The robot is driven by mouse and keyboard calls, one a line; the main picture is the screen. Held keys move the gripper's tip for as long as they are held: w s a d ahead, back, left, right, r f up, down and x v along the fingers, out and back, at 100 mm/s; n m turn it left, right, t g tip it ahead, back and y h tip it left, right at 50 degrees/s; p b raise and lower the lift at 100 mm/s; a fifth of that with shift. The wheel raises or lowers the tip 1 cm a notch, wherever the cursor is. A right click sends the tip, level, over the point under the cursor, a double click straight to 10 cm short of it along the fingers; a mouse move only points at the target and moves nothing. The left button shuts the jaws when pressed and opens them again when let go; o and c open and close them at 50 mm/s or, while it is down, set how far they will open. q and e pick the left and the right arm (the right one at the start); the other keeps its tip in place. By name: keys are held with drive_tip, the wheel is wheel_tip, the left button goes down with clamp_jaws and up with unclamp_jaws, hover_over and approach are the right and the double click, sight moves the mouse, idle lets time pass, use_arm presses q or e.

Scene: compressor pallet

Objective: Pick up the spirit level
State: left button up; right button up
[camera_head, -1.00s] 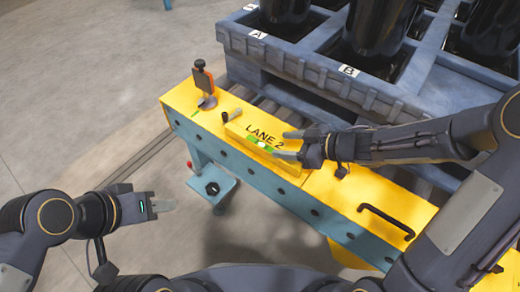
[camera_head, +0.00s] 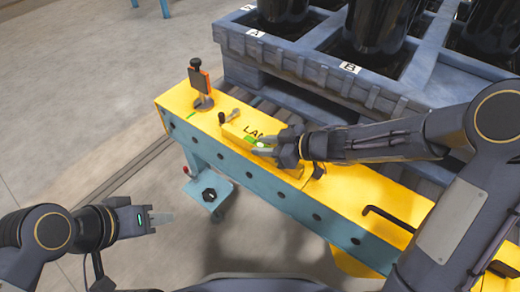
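The spirit level (camera_head: 233,135) appears to be the yellow bar with a bright green vial, lying on top of the yellow beam (camera_head: 335,205). The black "LANE 2" lettering beside it is partly covered by my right gripper. My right gripper (camera_head: 264,145) reaches in from the right, low over the middle of the level near the vial. Its two fingers are apart; I cannot tell whether they touch the level. My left gripper (camera_head: 160,218) is at the lower left over the floor, away from the level. Its finger gap is not clear.
An orange-and-black clamp (camera_head: 200,85) and a small dark-knobbed lever (camera_head: 228,116) stand at the beam's left end. A black handle (camera_head: 388,217) sits at its right. Behind is a blue-grey crate (camera_head: 300,72) holding black cylinders. Floor at left is free.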

clamp_jaws()
